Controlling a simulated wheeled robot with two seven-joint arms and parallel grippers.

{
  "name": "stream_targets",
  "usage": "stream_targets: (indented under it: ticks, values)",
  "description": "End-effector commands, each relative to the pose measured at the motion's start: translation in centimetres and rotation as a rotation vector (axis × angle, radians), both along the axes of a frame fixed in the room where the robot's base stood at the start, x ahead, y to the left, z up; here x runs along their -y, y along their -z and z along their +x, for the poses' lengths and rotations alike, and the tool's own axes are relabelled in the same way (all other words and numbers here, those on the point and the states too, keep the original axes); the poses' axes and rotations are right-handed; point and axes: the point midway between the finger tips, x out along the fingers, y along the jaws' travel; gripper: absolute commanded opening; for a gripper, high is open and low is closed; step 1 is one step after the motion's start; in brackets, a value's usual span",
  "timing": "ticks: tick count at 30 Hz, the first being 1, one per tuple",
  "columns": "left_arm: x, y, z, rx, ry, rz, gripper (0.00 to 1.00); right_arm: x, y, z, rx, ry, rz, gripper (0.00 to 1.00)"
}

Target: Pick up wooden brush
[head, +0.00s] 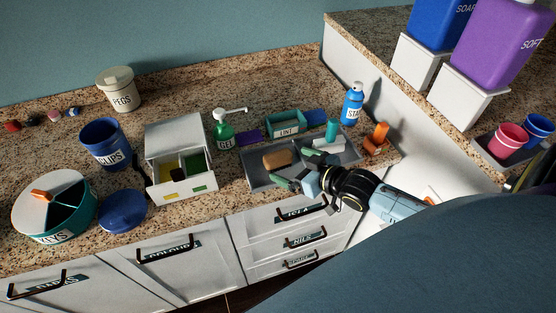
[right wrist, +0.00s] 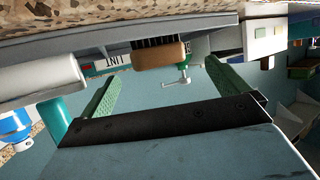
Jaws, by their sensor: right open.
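The wooden brush (head: 277,157) lies in the grey tray (head: 258,178) on the counter. In the right wrist view the brush (right wrist: 160,54) shows its brown wooden body and dark bristles, beyond and between my fingers. My right gripper (head: 284,177) reaches in from the right over the tray's front side. Its green fingers (right wrist: 160,75) are spread with nothing between them, and the brush is apart from them, just past the tips. My left gripper is not in view.
A teal bottle (head: 332,131) and a white cylinder (head: 327,145) stand or lie at the tray's right side. A white drawer box (head: 178,135) stands left of the tray.

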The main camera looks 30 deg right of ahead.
Motion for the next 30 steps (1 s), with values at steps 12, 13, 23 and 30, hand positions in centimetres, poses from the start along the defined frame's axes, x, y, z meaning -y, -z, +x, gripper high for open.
stream_targets:
  ticks: [12, 13, 23, 30]
  values:
    - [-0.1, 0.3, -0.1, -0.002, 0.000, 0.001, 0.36, -0.8, 1.5, 3.5, -0.001, 0.000, 0.001, 1.00]
    - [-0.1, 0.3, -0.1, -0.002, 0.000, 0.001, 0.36, -0.8, 1.6, 3.8, -0.001, 0.000, 0.001, 1.00]
    - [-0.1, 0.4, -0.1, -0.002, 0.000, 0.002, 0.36, -1.5, 3.1, 7.5, 0.000, 0.000, 0.000, 1.00]
    - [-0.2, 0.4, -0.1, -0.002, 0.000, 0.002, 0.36, -1.6, 3.3, 7.9, -0.001, 0.000, -0.001, 1.00]
